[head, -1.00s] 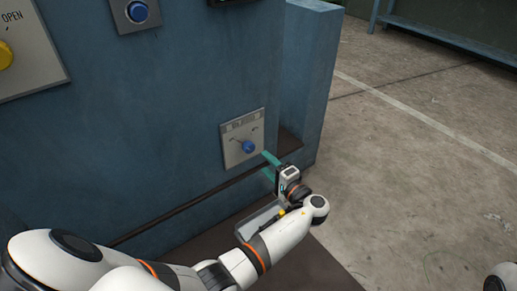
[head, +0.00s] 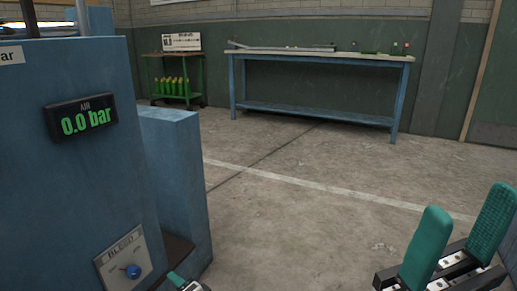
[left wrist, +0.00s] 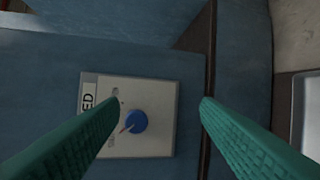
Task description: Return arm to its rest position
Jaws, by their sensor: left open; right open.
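My left gripper (left wrist: 160,103) is open in the left wrist view, with its two teal fingers apart and nothing between the tips. Behind them is the bleed panel (left wrist: 155,90) with its blue knob (left wrist: 136,122); I cannot tell whether the fingers touch it. In the head view only a small part of the left gripper (head: 178,280) shows at the bottom edge, right of the blue knob (head: 132,271). My right gripper (head: 462,243) is open and empty at the lower right, its teal fingers pointing up. The rest of both arms is hidden.
The blue machine (head: 165,160) fills the left, with an air display (head: 80,117) reading 0.0 bar. A blue workbench (head: 320,107) and a green cart (head: 175,98) with several green bottles stand at the back. The concrete floor (head: 300,220) between is clear.

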